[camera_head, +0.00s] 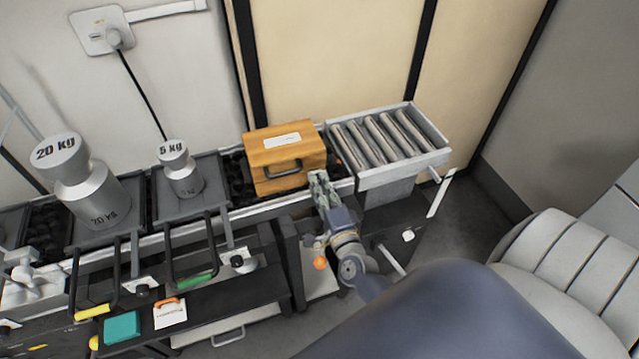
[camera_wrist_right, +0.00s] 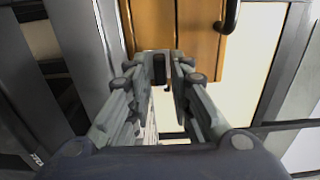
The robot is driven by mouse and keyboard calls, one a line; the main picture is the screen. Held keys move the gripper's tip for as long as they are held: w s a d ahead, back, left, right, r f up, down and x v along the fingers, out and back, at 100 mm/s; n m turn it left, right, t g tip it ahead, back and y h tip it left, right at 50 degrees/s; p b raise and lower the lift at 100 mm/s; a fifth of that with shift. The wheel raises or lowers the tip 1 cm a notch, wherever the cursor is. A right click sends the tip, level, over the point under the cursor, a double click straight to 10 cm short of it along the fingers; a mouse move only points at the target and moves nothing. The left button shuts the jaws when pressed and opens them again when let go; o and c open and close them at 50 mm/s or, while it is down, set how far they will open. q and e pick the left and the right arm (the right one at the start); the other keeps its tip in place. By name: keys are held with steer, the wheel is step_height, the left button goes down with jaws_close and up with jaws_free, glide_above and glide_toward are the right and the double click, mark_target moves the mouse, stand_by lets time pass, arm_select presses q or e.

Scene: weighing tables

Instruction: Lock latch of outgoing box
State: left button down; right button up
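The outgoing box looks to be the orange wooden box (camera_head: 268,155) with a white label on top and a dark handle on its front, on the conveyor line. In the right wrist view its wooden face (camera_wrist_right: 190,28) fills the top middle, with part of the handle at upper right. My right gripper (camera_head: 318,178) is at the box's lower right front corner. My left gripper is not in view.
A roller section (camera_head: 385,140) lies right of the box. A 5 kg weight (camera_head: 183,175) and a 20 kg weight (camera_head: 95,195) stand on scale plates to the left. A teal block (camera_head: 122,327) lies on the lower shelf. A grey shape (camera_head: 450,310) fills the lower right.

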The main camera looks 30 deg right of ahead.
steer(key=shift+w+d, duration=0.15)
steer(key=shift+w, duration=0.3)
jaws_close()
steer(key=shift+n+p, duration=3.65)
steer(key=shift+n, duration=5.35)
